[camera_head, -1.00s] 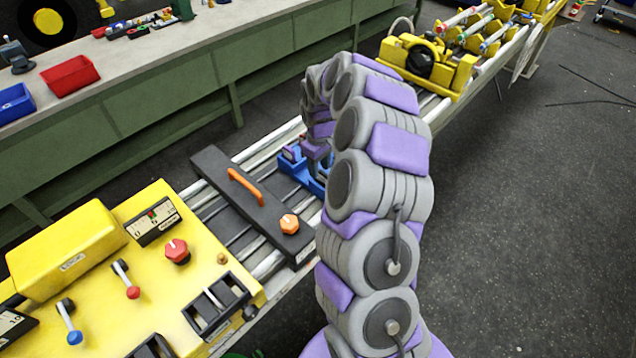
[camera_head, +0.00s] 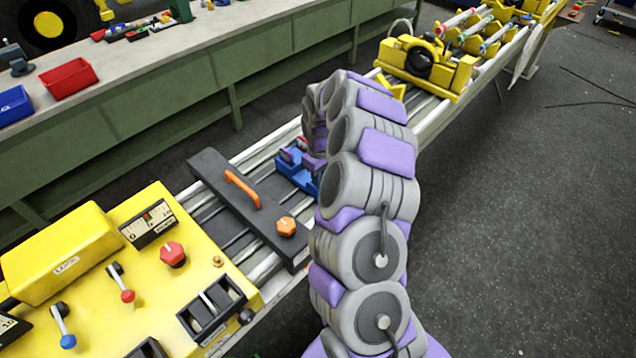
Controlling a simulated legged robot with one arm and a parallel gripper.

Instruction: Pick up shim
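My arm reaches over the rail bench and curves down at its far end. My gripper (camera_head: 312,161) is small in view and mostly hidden behind my own arm links. It is low at a blue fixture (camera_head: 296,172) on the rails, which has a purple part (camera_head: 289,155) at its left. I cannot tell whether the gripper touches the fixture or holds anything. No piece can be made out clearly as the shim; it may be hidden behind my arm or too small to tell.
A black plate with an orange handle (camera_head: 242,188) lies across the rails (camera_head: 262,268), left of the gripper. A yellow control panel (camera_head: 130,270) is at the lower left. A yellow machine (camera_head: 425,65) sits farther along. A green workbench (camera_head: 165,115) runs behind. Open floor lies right.

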